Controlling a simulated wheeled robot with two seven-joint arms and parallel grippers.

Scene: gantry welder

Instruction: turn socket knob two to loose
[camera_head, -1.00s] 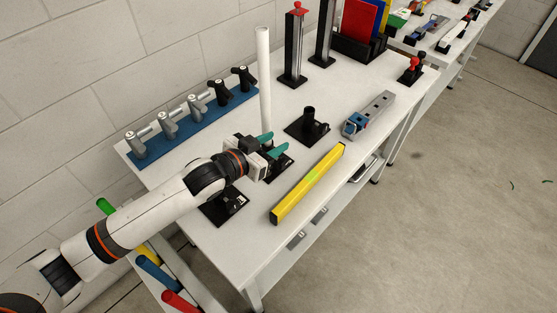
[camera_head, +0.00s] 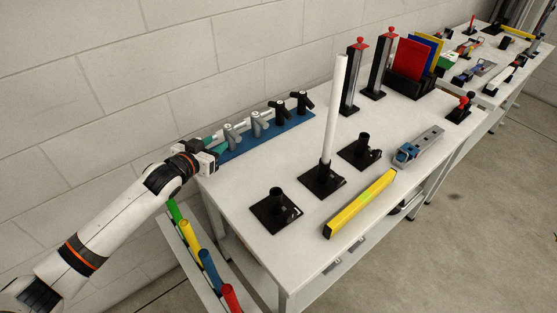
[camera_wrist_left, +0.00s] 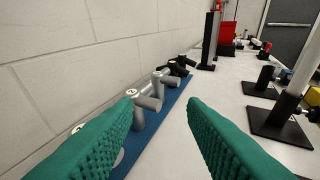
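Three black sockets with small side knobs stand on the white table. The near socket (camera_head: 276,212) and the far socket (camera_head: 361,149) are empty. The middle socket (camera_head: 319,181) holds an upright white tube (camera_head: 335,110), and its black knob (camera_head: 339,182) is on its right side. The knob's setting is too small to read. In the left wrist view, the middle socket (camera_wrist_left: 276,122) is at the right edge. My left gripper (camera_head: 214,143) is at the left end of the blue rack, well away from the sockets. Its teal fingers (camera_wrist_left: 165,125) are spread and empty. My right gripper is not shown.
The blue rack (camera_head: 240,147) carries silver and black T-handled pieces beside the wall. A yellow level (camera_head: 360,204) lies along the front edge. Black posts (camera_head: 352,78) stand at the back. Coloured tubes (camera_head: 208,268) sit below the table's left end.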

